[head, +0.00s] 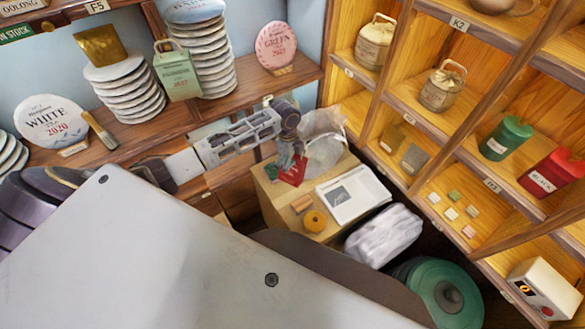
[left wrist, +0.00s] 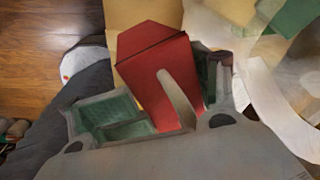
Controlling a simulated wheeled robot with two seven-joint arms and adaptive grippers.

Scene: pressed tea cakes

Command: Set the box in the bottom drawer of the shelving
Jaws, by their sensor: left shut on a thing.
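In the left wrist view the red box (left wrist: 155,75) sits tilted between the green-padded fingers of the left gripper (left wrist: 165,105). I cannot tell in the head view whether the box touches the stand top. The shelving with tea cakes (head: 292,88) is at the left and back. Its lower part is mostly hidden by my arm and body, and I cannot make out an open bottom drawer. My right gripper is not in view.
Wooden cubbies (head: 460,90) fill the right side.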

